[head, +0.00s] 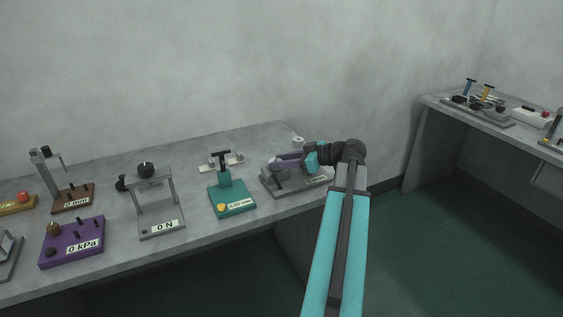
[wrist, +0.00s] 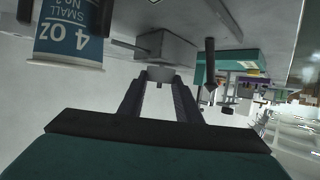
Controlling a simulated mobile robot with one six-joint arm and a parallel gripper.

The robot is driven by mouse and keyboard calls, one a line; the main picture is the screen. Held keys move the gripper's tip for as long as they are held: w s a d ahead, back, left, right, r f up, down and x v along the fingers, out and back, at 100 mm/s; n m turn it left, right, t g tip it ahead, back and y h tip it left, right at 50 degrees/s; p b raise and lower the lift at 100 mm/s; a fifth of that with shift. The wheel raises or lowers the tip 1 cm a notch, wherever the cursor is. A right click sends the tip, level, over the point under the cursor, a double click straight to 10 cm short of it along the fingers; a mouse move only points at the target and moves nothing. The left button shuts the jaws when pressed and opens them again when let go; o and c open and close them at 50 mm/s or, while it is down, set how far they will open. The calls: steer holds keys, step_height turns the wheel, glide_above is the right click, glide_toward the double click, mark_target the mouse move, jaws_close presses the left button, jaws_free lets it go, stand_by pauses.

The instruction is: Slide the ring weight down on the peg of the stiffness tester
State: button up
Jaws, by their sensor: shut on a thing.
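The grey stiffness tester (head: 312,183) stands at the right end of the bench with a display on its front edge, too small to read surely. My gripper (head: 284,163) reaches in from the right, just above it. In the wrist view the two dark fingers of my gripper (wrist: 160,82) are shut on a pale grey piece (wrist: 160,73), which I take to be the ring weight; its hole is not clear. A grey block (wrist: 168,48) of the tester is right beyond the fingertips. I cannot tell whether the ring is around the peg.
A paper cup (wrist: 68,35) marked 4 oz is at the upper left of the wrist view. A teal device (head: 232,197) stands left of the tester. A grey frame device (head: 160,213) and a purple gauge (head: 72,242) are further left. A second bench (head: 427,101) is at right.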

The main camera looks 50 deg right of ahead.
steer(key=shift+f, duration=0.4)
stand_by(0.8)
steer(key=o, duration=1.7)
steer(key=shift+o, duration=0.2)
steer(key=shift+r, duration=0.15)
steer(key=shift+r+p, duration=1.15)
steer(key=shift+r, duration=2.75)
steer(key=shift+f, duration=0.1)
